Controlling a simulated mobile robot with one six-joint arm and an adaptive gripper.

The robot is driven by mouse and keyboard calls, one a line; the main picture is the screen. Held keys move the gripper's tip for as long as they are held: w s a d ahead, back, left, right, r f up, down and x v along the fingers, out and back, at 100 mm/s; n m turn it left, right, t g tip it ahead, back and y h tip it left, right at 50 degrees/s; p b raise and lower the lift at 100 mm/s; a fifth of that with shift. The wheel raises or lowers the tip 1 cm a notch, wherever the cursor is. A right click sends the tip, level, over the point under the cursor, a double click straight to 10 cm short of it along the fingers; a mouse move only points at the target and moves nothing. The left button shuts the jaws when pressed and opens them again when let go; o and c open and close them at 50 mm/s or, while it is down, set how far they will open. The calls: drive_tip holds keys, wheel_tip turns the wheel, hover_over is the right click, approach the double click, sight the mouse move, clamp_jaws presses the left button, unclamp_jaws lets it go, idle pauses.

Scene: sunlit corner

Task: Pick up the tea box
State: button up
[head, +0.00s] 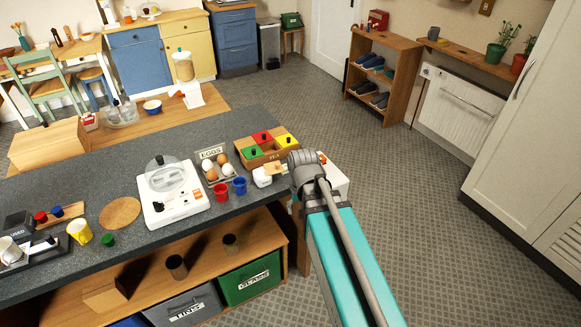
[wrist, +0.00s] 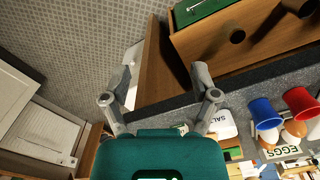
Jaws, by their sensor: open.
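The tea box (head: 274,158) is a wooden box on the far right end of the dark counter in the head view. Red, yellow and green squares with dark knobs show on its top. My gripper end (head: 303,165) is just right of the box, beyond the counter's edge in the picture; the arm hides its fingers there. In the wrist view my gripper (wrist: 160,97) is open, its two fingers wide apart with nothing held between them. Beneath it show the counter's side and the floor. I cannot clearly make out the tea box in that view.
A white salt pot (wrist: 224,124) stands near the right finger in the wrist view. An egg rack (head: 219,169), red cup (head: 221,192) and blue cup (head: 239,186) stand left of the tea box. Open floor (head: 400,200) lies right.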

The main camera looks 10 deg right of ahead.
sight(287, 165)
drive_tip(key=w+r+m+p, duration=0.3)
drive_tip(key=w+m, duration=0.3)
drive_tip(key=w, duration=0.7)
drive_tip(key=w+r+m+p, duration=0.4)
drive_tip(key=w+r+m, duration=0.1)
drive_tip(key=w, duration=0.7)
drive_tip(key=shift+w+m, duration=0.4)
drive_tip(key=shift+m, duration=0.5)
drive_tip(key=shift+f, duration=0.1)
wheel_tip(287, 165, down, 8)
drive_tip(key=b, duration=0.8)
drive_tip(key=shift+f, duration=0.2)
drive_tip(key=shift+s+f+b, duration=0.1)
drive_tip(key=shift+f+b, duration=2.5)
drive_tip(key=shift+b, duration=0.1)
drive_tip(key=c, duration=1)
